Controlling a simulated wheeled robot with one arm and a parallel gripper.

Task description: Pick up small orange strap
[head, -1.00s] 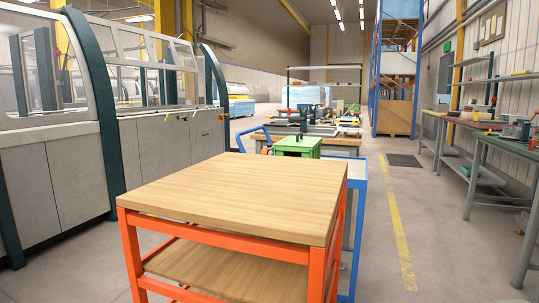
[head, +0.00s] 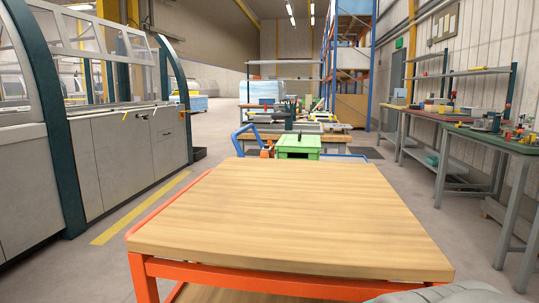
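I cannot make out a small orange strap for certain. A small orange item (head: 266,152) shows beyond the far edge of the wooden-topped table, beside a blue handle and left of a green box (head: 298,146). It is too small to tell what it is. My gripper is not in view. A grey rounded shape at the bottom right corner looks like part of my arm.
A table with a bare wooden top (head: 290,215) and orange frame stands close in front. A grey machine (head: 115,150) lines the left. A cluttered workbench (head: 335,138) stands behind the green box. Floor is clear on both sides.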

